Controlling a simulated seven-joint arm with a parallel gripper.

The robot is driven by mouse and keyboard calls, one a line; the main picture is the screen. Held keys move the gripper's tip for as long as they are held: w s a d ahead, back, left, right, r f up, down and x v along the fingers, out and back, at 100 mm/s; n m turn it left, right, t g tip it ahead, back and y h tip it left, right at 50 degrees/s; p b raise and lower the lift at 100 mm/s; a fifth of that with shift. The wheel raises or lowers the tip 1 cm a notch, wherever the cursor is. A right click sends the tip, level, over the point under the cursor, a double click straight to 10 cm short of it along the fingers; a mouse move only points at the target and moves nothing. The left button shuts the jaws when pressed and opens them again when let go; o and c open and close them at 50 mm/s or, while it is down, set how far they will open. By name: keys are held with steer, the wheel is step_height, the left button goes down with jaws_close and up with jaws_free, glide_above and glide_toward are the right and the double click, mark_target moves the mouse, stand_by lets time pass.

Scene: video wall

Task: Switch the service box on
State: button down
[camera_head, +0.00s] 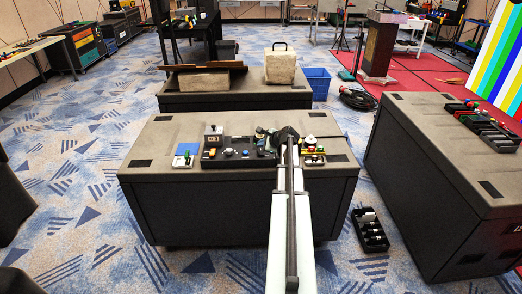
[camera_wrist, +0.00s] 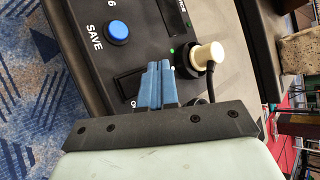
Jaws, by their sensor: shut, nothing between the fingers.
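The service box (camera_wrist: 176,14) is a black panel in the wrist view, its label partly cut off and reading "ICE". A black rocker switch (camera_wrist: 127,86) lies just left of my fingertips, partly covered by them; its position cannot be told. Small green lights show beside it. A cream plug (camera_wrist: 207,54) with a black cable stands to the right. My gripper (camera_wrist: 159,66) has its blue fingers shut together, empty, over the panel beside the switch; contact cannot be told. In the head view my gripper (camera_head: 286,138) hides part of the panels.
A blue SAVE button (camera_wrist: 117,32) sits left of my fingers. In the head view, a black control panel (camera_head: 238,154), a blue pad (camera_head: 183,161) and red and green buttons share the dark case (camera_head: 150,190). A second case (camera_head: 420,150) stands at right, and a black tray (camera_head: 371,235) on the floor.

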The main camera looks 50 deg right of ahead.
mark_target(262, 152)
steer(key=shift+f, duration=0.3)
steer(key=shift+w+f, duration=0.1)
steer(key=shift+f, duration=0.3)
stand_by(0.7)
steer(key=shift+r, duration=0.15)
steer(key=shift+r, duration=0.65)
steer(key=shift+r, duration=0.1)
steer(key=shift+s+a+r, duration=0.1)
steer(key=shift+s+r, duration=0.05)
steer(key=shift+r, duration=0.65)
steer(key=shift+s+a+r, duration=0.1)
steer(key=shift+r, duration=0.7)
steer(key=shift+s+a+r, duration=0.1)
steer(key=shift+s+r, duration=0.05)
steer(key=shift+r, duration=0.65)
